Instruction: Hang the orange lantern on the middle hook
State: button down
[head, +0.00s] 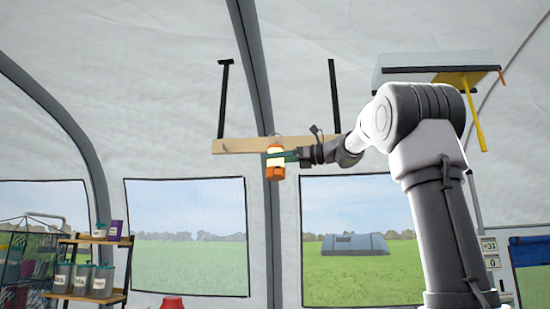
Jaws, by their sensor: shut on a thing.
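The orange lantern (275,173) has an orange base, a glowing pale body and a thin handle loop at its top. It hangs upright in front of the pale wooden rail (238,145), near the rail's middle. My gripper (287,156) reaches in from the right and is shut on the lantern's body. The middle hook cannot be made out; the lantern and its handle cover that part of the rail. I cannot tell whether the handle touches a hook.
Two black straps (224,95) hold the rail up. A clear shelf (435,65) with a yellow item (476,110) hangs at the upper right, above my arm. A rack of canisters (100,280) stands at lower left. The space below the lantern is clear.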

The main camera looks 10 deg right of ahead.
jog(key=shift+w+d+f, duration=0.25)
jog(key=shift+w+f, duration=0.05)
jog(key=shift+w, duration=0.5)
jog(key=shift+w+d+f, duration=0.3)
jog(key=shift+w, duration=0.55)
jog(key=shift+w+d+f, duration=0.25)
jog(key=shift+w+f, duration=0.05)
jog(key=shift+w, duration=0.5)
jog(key=shift+f, duration=0.1)
grip_release()
